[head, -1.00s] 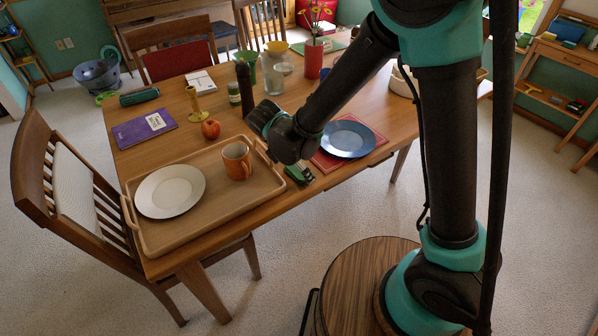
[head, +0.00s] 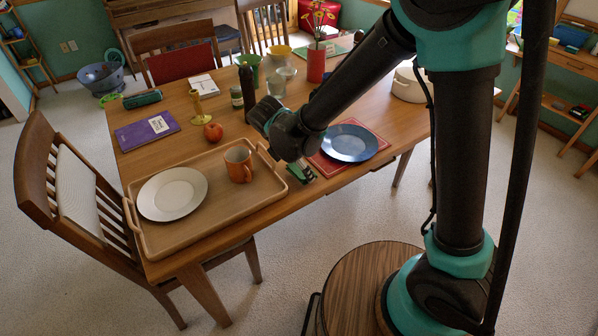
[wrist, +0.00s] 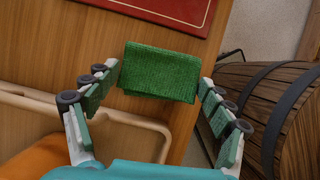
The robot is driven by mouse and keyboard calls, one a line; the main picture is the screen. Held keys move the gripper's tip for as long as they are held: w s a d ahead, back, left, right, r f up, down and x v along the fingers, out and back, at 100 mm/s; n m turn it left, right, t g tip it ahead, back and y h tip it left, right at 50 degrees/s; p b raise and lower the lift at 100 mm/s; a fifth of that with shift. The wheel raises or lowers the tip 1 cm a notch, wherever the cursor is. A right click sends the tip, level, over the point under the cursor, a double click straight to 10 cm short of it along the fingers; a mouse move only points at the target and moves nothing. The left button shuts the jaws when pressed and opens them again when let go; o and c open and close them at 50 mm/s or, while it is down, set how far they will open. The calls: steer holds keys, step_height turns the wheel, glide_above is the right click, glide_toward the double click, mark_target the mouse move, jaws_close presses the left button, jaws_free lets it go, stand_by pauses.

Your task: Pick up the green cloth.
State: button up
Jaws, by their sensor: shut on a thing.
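The green cloth (wrist: 160,72) is a folded, knitted-looking rectangle. In the wrist view it lies between my gripper's fingertips (wrist: 160,80), with one finger at its left end and the other at its right end. My gripper is shut on it. In the head view a bit of the green cloth (head: 298,174) shows below my wrist, by the table's near edge, between the tray and the red placemat. My fingers are mostly hidden there. I cannot tell whether the cloth is clear of the table.
A wooden tray (head: 215,208) with a white plate (head: 172,194) and an orange mug (head: 237,164) is just left of the cloth. A red placemat (head: 322,164) with a blue plate (head: 349,142) is to its right. An apple (head: 213,132) and a dark bottle (head: 246,94) stand behind.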

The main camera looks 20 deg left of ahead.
step_height(320, 180, up, 18)
stand_by(0.3)
